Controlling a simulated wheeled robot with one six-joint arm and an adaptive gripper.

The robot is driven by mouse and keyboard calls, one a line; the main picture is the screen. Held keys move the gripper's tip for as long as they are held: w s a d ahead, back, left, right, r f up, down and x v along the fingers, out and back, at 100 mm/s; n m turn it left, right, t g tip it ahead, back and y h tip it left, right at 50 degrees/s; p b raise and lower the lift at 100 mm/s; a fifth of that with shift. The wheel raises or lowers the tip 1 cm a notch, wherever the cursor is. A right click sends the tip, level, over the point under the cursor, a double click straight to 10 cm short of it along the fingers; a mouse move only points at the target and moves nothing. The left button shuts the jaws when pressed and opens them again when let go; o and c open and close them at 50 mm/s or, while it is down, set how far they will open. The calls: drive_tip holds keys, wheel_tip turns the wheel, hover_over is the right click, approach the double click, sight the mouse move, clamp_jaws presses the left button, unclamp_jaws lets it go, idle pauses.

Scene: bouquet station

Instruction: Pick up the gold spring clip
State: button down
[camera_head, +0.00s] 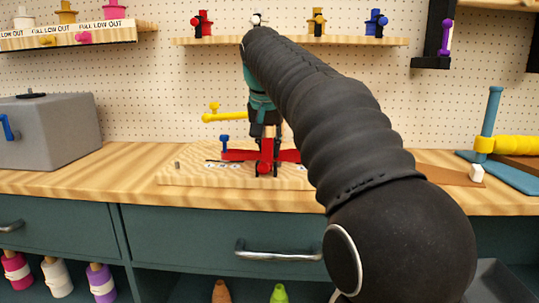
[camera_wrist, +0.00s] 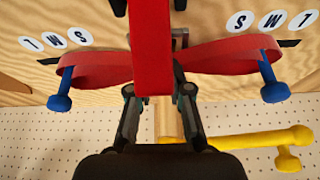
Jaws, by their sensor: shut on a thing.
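The gold spring clip (camera_head: 317,22) appears to be the gold piece on the middle back shelf, between a whitish piece and a blue one. My gripper (camera_head: 265,133) is well below it, at the wooden board on the bench. In the wrist view my gripper (camera_wrist: 159,92) has its fingers on either side of an upright red ribbon strip (camera_wrist: 152,45) and appears shut on it. This strip crosses the middle of a looped red ribbon (camera_wrist: 225,58). The exact contact is hidden by the fingers and the strip.
Two blue pegs (camera_wrist: 60,92) (camera_wrist: 272,80) stand at the ribbon loops. A yellow peg arm (camera_head: 225,117) reaches out beside my gripper. A grey box (camera_head: 45,135) stands at the left, and a blue stand (camera_head: 490,120) at the right.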

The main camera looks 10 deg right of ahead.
drive_tip(key=shift+r, duration=0.1)
wheel_tip(320, 180, up, 9)
drive_tip(key=shift+w+f, duration=0.15)
drive_tip(key=shift+f, duration=0.05)
drive_tip(key=shift+r, duration=0.55)
drive_tip(key=shift+s, duration=0.2)
